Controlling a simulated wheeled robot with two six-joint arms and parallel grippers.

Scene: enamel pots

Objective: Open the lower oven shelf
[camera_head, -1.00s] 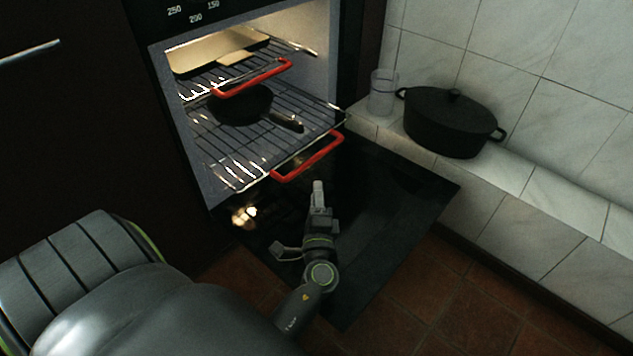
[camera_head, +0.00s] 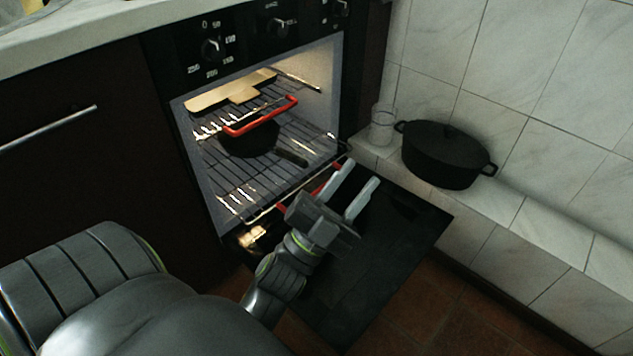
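The lower oven shelf (camera_head: 215,187) is a wire rack inside the lit oven, with a dark pan (camera_head: 248,138) on it. Its red handle (camera_head: 323,187) shows only in part behind my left gripper. My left gripper (camera_head: 361,176) is open, with two pale fingers spread apart over the lowered oven door (camera_head: 390,235), beside the red handle. Nothing shows between the fingers. Whether they touch the handle I cannot tell. My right gripper is not in view.
The upper shelf has its own red handle (camera_head: 262,116) and bears a flat tan board (camera_head: 235,93). A black lidded pot (camera_head: 447,157) and a clear glass (camera_head: 382,125) stand on the tiled ledge (camera_head: 520,215) at right.

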